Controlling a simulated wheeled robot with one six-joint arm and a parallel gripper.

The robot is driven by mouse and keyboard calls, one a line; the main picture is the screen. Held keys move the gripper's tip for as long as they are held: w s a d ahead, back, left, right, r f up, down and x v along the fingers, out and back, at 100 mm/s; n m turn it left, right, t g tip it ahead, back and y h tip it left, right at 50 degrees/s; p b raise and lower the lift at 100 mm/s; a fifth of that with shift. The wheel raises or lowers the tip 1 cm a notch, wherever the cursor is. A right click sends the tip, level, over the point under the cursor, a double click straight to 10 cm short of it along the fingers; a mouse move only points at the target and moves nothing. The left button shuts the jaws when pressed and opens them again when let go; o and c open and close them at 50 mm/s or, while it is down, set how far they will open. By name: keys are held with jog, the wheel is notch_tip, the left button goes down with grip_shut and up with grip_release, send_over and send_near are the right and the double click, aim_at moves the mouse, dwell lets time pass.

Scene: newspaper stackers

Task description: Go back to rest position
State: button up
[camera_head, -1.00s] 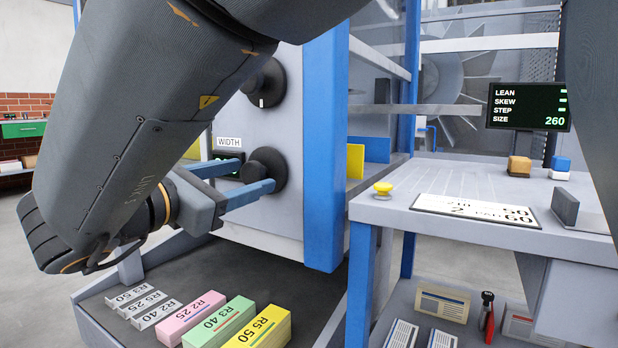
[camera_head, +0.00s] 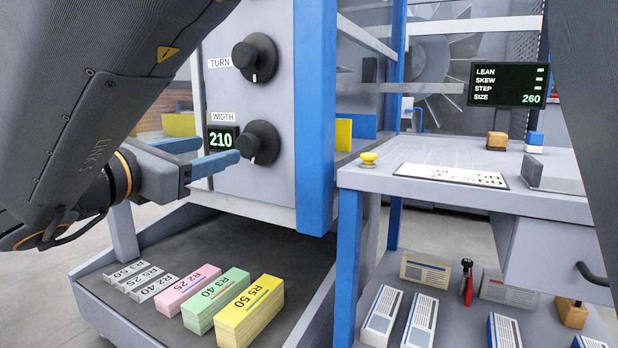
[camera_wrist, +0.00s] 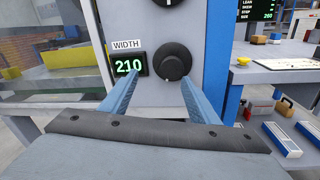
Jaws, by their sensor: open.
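My gripper (camera_head: 207,154) is open, with two blue fingers, and it is empty. It also shows in the wrist view (camera_wrist: 153,92), its fingers pointing at the machine panel on either side of the WIDTH knob. The black WIDTH knob (camera_head: 259,143) sits on the grey panel; in the wrist view the knob (camera_wrist: 173,62) stands clear beyond the fingertips. The WIDTH display (camera_head: 221,139) reads 210. The upper black TURN knob (camera_head: 255,58) is above it. My arm covers the left of the head view.
A lower shelf (camera_head: 150,262) holds pink, green and yellow paper stacks. To the right stands a grey table (camera_head: 450,190) with a yellow button (camera_head: 368,159) and small blocks. A blue post (camera_head: 315,110) edges the panel. A screen (camera_head: 508,84) shows SIZE 260.

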jog(key=w+a+n+g+y+p, duration=0.1)
jog(key=w+a+n+y+p, duration=0.3)
jog(key=n+y, duration=0.9)
jog(key=s+f+n+g+y, duration=0.1)
jog(key=s+f+n+g, duration=0.25)
jog(key=n, duration=0.55)
jog(key=s+f+n+g, duration=0.3)
jog(key=s+n+g, duration=0.15)
jog(key=n, duration=0.45)
jog(key=s+d+f+n+g+h+p, duration=0.2)
jog(key=s+d+f+n+g+h, duration=0.3)
jog(key=s+d+n, duration=0.6)
jog(key=s+d+f+n+g+h+p, duration=0.1)
jog(key=s+d+f+n+g, duration=0.2)
jog(key=s+d+f+n, duration=0.7)
jog(key=d+r+m+p, duration=0.3)
jog(key=d+r+p, duration=0.4)
jog(key=r+p, duration=0.3)
jog(key=d+r+m+h+p, duration=0.1)
jog(key=d+r+m+p, duration=0.2)
jog(key=d+r+p, duration=0.5)
jog(key=d+r+m+h+p, duration=0.1)
jog(key=d+r+m+p, duration=0.2)
jog(key=d+r+p, duration=0.4)
notch_tip(320, 180, up, 6)
jog(key=p, duration=1.3)
jog(key=shift+w+d+r+m, duration=0.25)
jog(key=shift+w+d+m, duration=0.05)
jog(key=shift+w+d, duration=0.1)
